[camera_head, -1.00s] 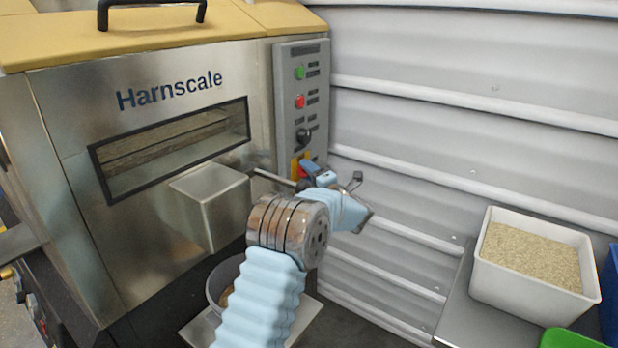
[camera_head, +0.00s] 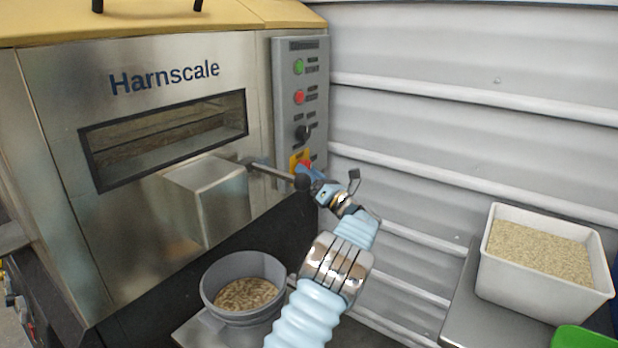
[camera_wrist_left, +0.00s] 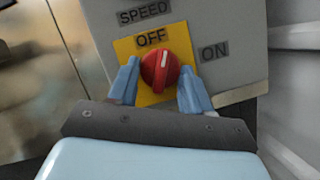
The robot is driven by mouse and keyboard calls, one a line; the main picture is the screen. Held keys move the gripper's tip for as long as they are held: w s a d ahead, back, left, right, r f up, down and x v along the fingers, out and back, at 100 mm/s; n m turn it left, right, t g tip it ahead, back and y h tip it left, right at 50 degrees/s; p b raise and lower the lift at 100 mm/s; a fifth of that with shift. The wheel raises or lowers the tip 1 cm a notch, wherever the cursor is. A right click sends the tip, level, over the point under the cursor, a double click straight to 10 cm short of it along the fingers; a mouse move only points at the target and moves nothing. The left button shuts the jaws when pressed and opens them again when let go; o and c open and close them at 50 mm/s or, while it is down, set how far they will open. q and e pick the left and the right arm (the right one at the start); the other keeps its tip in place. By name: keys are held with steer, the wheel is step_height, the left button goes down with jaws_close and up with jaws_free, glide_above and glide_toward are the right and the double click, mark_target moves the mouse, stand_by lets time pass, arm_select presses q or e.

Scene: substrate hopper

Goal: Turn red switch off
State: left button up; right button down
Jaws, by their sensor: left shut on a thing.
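The red switch (camera_wrist_left: 160,69) is a round knob on a yellow plate (camera_wrist_left: 126,45), with labels OFF above it and ON to its right. Its white mark points up, close to OFF. In the head view, the switch (camera_head: 305,164) shows partly, low on the grey control panel (camera_head: 287,110), with the gripper in front. My left gripper (camera_wrist_left: 157,88) has its blue fingers on either side of the knob and is shut on it; it also shows in the head view (camera_head: 312,178). My right gripper is not in view.
A lever with a dark ball end (camera_head: 302,182) sticks out of the steel machine beside my left gripper. A grey bucket (camera_head: 212,292) with brown contents stands below. A white bin of grain (camera_head: 497,290) stands at the right. A ribbed wall is behind.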

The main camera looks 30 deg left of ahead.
arm_select(q)
steer(key=n+g, duration=0.1)
steer(key=n, duration=0.1)
steer(key=n+g, duration=0.1)
steer(key=n, duration=0.1)
steer(key=n+g+y, duration=0.1)
steer(key=n, duration=0.2)
steer(key=shift+w+f+g, duration=0.1)
steer(key=shift+w+g, duration=0.15)
steer(key=shift+g, duration=0.05)
steer(key=shift+n, duration=0.4)
steer(key=o, duration=1.1)
steer(key=shift+c, duration=0.2)
steer(key=w+b+v, duration=0.1)
steer(key=v, duration=1.2)
steer(key=shift+s+d+f, duration=0.25)
steer(key=shift+s+d, duration=0.1)
steer(key=shift+s, duration=0.05)
